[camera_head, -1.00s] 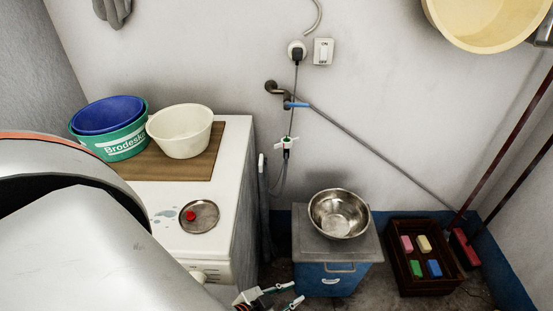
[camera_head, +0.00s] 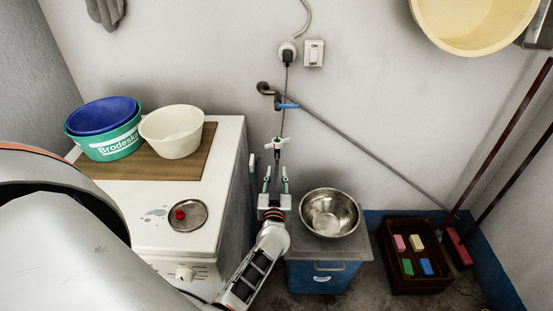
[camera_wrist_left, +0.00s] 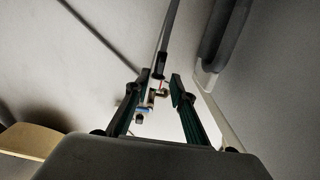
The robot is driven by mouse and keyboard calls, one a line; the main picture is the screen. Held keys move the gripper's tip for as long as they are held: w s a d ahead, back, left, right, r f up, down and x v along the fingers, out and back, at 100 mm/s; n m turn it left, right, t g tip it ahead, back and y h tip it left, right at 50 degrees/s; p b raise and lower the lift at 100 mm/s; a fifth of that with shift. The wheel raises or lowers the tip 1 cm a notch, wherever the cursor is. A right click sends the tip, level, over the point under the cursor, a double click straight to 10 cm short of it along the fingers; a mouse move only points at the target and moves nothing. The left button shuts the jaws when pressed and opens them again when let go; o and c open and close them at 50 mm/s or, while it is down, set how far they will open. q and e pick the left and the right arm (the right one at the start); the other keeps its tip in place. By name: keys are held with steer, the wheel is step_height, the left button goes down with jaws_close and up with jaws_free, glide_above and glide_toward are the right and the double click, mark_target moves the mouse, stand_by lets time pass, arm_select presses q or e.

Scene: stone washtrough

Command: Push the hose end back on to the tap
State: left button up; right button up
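The tap (camera_head: 266,88) is a brown fitting on the back wall with a blue lever (camera_head: 287,106). Below it, and apart from it in the picture, hangs a small white and green fitting (camera_head: 277,142), seemingly the hose end. A dark hose hangs under it and also shows in the left wrist view (camera_wrist_left: 168,35). My left gripper (camera_head: 276,181) is open just below this fitting, fingers pointing up. In the left wrist view my left gripper (camera_wrist_left: 153,84) has a finger on either side of the hose end; contact cannot be told. My right gripper is not in view.
A white machine (camera_head: 226,185) stands left of the gripper, with a white basin (camera_head: 172,132) on top. A steel bowl (camera_head: 330,212) stands close on the right. A grey pipe (camera_head: 360,142) slants down the wall. A brown crate (camera_head: 440,281) is at right.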

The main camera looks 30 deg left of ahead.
mark_target(277, 161)
arm_select(q)
steer(key=b+x, duration=0.1)
steer(key=x, duration=0.7)
steer(key=shift+s+b, duration=0.1)
steer(key=shift+b, duration=0.2)
jaws_close()
